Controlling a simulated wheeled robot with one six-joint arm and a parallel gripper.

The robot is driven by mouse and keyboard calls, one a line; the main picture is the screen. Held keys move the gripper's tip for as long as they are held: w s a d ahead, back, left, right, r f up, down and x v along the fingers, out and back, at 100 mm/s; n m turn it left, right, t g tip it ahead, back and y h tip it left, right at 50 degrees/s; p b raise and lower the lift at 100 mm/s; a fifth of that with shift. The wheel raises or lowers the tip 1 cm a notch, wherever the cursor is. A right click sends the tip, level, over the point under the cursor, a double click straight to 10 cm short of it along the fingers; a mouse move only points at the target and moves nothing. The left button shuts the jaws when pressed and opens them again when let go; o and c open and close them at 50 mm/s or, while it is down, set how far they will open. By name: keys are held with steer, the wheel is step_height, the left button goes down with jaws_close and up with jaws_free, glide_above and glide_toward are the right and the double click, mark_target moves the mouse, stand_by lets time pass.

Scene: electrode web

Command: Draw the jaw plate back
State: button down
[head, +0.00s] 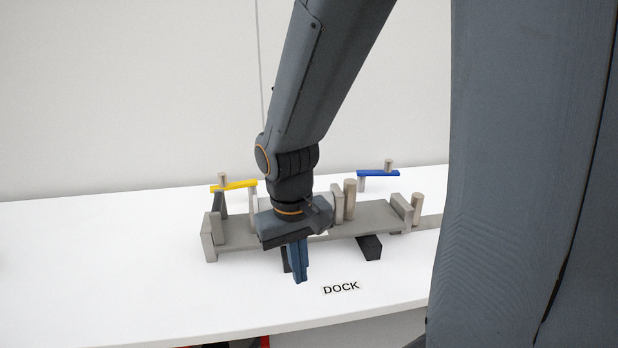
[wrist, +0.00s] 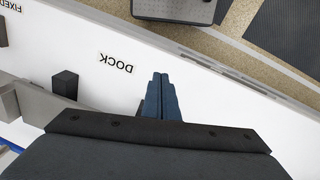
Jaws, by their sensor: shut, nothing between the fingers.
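A grey metal fixture (head: 372,217) lies along the white table, with upright plates and round posts on it. One upright plate (head: 338,204) stands near its middle beside a round post (head: 350,198). Another plate (head: 403,208) stands at the right end beside a post (head: 416,206), and a plate (head: 208,238) stands at the left end. I cannot tell which is the jaw plate. My gripper (head: 300,274) points down in front of the fixture, its blue fingers shut and empty. My wrist hides part of the fixture. The fingers also show in the wrist view (wrist: 161,97).
A yellow lever (head: 233,186) stands behind the fixture at left, a blue lever (head: 378,173) at right. Dark blocks (head: 369,248) show at the fixture's front. The DOCK label (head: 341,287) lies on clear table near the front edge. A FIXED label (wrist: 10,6) shows in the wrist view.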

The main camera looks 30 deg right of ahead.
steer(key=w+d+r+m+t+h+p, duration=0.1)
steer(key=w+d+r+m+h, duration=0.15)
steer(key=w+r, duration=0.55)
steer(key=w+d+r+m+t+h, duration=0.15)
steer(key=w+d+r+h, duration=0.35)
steer(key=w, duration=0.5)
steer(key=y+p, duration=0.2)
glide_toward(331, 191)
steer(key=shift+h, duration=0.25)
steer(key=f, duration=0.1)
steer(key=w+a+f, duration=0.1)
steer(key=w+f, duration=0.1)
steer(key=f, duration=0.1)
steer(key=shift+a+f, duration=0.1)
steer(key=shift+a, duration=0.25)
steer(key=d, duration=0.1)
steer(key=s+d+p, duration=0.1)
steer(key=d, duration=0.1)
steer(key=shift+f, duration=0.1)
steer(key=shift+d, duration=0.45)
steer(key=shift+d, duration=0.1)
